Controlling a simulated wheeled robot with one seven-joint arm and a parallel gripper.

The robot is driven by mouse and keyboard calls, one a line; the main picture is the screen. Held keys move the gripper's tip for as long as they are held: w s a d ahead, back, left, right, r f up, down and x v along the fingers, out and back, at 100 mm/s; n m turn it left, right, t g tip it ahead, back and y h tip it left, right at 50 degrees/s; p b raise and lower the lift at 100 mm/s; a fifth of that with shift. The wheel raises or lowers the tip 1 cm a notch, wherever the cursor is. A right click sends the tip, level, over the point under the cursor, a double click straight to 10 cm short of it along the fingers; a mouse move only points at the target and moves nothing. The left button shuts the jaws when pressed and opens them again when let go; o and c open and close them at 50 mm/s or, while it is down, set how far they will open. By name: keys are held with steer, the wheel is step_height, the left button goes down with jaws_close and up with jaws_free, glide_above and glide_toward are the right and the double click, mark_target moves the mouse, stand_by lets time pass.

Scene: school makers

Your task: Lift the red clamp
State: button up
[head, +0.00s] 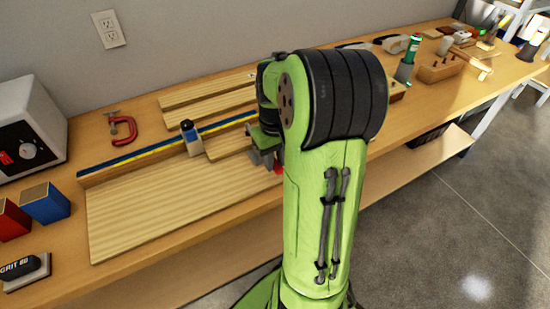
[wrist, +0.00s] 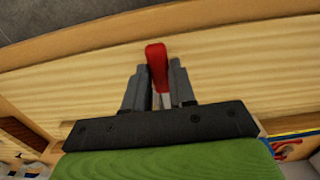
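My gripper (wrist: 160,85) has its fingers close together on either side of a red piece with a grey metal part (wrist: 157,65), and appears shut on it. Its full shape is hidden; it may be a clamp. In the head view my arm covers most of the gripper (head: 265,158), and a small red bit (head: 278,168) shows beside it, over the workbench. A separate red C-clamp (head: 123,130) lies on the bench at the left, near the wall, well apart from my gripper. Red curved parts (wrist: 291,146) also show at the wrist view's lower right.
A wide wooden board (head: 150,205) lies on the bench (head: 210,240), with a blue-and-yellow fence (head: 150,149) behind it. Sanding blocks (head: 45,203) and a white machine (head: 28,125) stand at the left. Several tools and a wooden block (head: 440,68) are at the far right.

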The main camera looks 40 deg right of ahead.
jaws_close()
steer(key=shift+r, duration=0.1)
